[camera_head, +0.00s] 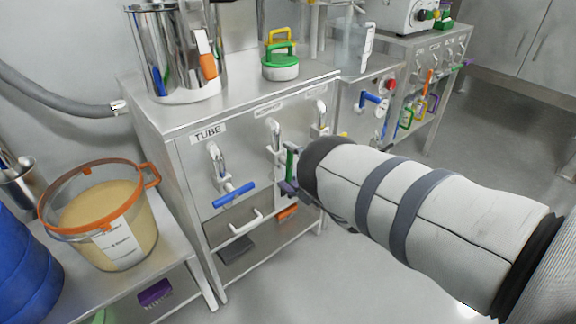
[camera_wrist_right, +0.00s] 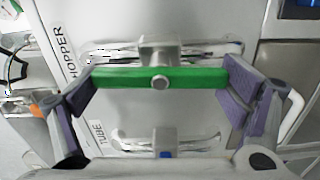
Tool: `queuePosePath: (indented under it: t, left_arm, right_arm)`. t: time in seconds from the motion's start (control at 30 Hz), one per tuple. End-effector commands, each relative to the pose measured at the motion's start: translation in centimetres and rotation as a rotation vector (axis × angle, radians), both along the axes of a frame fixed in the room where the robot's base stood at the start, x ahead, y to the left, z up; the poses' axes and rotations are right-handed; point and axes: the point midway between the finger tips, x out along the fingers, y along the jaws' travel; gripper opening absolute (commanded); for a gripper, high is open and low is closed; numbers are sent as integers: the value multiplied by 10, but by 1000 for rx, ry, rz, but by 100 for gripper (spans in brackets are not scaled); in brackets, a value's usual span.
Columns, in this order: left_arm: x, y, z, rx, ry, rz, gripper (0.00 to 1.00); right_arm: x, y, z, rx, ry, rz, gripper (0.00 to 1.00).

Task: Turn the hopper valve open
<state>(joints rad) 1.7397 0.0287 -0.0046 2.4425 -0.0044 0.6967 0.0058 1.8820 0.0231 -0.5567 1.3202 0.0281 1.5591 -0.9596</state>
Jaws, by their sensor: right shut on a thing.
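The hopper valve has a green bar handle (camera_wrist_right: 150,78), which lies across the middle of the right wrist view, beside the HOPPER label (camera_wrist_right: 72,55). The handle runs along the line of its metal pipe (camera_wrist_right: 215,50). My right gripper (camera_wrist_right: 160,86) is shut on the handle, with a finger at each end of the bar. In the head view the green handle (camera_head: 290,162) stands upright on the cabinet front, partly hidden by my right gripper (camera_head: 292,182) and forearm. My left gripper is in neither view.
The TUBE valve's blue handle (camera_head: 234,195) sits left of the green one, crosswise to its pipe. A white drawer handle (camera_head: 236,222) juts out below. An orange-rimmed tub of powder (camera_head: 130,222) stands at the left. The floor in front is clear.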

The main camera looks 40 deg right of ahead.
Motion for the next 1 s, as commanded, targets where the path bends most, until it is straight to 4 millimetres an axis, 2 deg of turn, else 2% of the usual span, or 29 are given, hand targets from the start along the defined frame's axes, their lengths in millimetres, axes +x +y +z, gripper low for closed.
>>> queuePosePath:
  t: [0.3, 0.73, 0.77, 0.8, 1.0]
  left_arm:
    - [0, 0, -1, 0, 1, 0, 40]
    - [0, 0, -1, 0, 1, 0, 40]
    - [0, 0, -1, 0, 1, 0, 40]
    - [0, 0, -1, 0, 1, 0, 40]
    - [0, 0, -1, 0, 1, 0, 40]
  right_arm:
    - [0, 0, -1, -74, -6, -2, 63]
    - [0, -1, -1, -84, -6, -1, 63]
    - [0, -1, -1, -84, -6, -1, 93]
    - [0, -1, -1, -84, -6, -1, 100]
    - [0, 0, -1, -82, -5, -1, 100]
